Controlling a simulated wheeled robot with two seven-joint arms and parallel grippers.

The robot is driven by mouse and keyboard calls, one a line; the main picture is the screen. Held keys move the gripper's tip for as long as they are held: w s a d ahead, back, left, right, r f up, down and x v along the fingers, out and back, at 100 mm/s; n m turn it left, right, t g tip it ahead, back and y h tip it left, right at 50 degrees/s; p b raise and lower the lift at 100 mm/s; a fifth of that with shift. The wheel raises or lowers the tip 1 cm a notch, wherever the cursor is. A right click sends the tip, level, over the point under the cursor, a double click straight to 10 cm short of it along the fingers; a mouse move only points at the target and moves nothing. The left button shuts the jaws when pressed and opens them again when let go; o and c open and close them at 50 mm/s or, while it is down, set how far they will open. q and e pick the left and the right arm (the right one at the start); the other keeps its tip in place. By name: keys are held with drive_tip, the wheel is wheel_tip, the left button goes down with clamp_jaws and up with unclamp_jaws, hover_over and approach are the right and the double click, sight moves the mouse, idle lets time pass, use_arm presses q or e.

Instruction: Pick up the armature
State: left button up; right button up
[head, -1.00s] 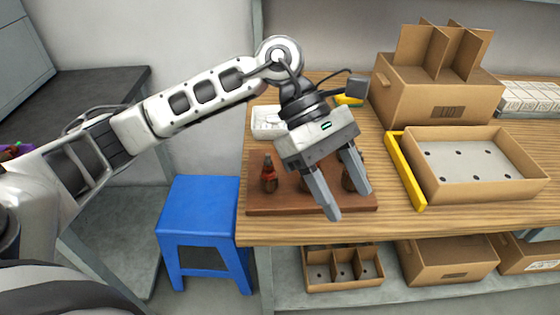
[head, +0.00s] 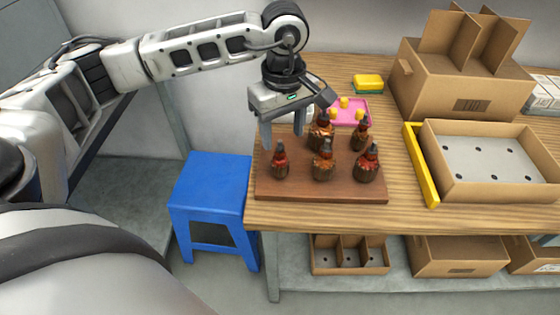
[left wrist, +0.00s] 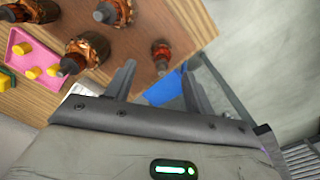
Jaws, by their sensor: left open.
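Several copper-and-dark armatures stand upright on a brown wooden board (head: 300,186) on the table. A slim one (head: 280,160) is at the front left; thicker ones stand at the front middle (head: 323,163), front right (head: 368,165), back middle (head: 321,132) and back right (head: 361,134). My left gripper (head: 283,138) is open and empty, fingers down, above the board's back left, near the slim armature. In the left wrist view, the slim armature (left wrist: 160,52) shows beyond and between the open fingers (left wrist: 160,85), apart from them. My right gripper is not in view.
A pink tray (head: 348,112) with yellow pieces and a yellow-green sponge-like block (head: 368,83) lie behind the board. A yellow bar (head: 420,165) and a shallow cardboard box (head: 488,195) are to the right. A blue stool (head: 208,182) stands left of the table.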

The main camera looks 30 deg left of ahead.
sight(280, 141)
use_arm(q)
drive_tip(key=f, duration=0.2)
drive_tip(key=f+p, duration=0.1)
drive_tip(key=f, duration=0.2)
drive_tip(key=shift+s+a+f, duration=0.1)
drive_tip(key=shift+a+f, duration=0.2)
clamp_jaws()
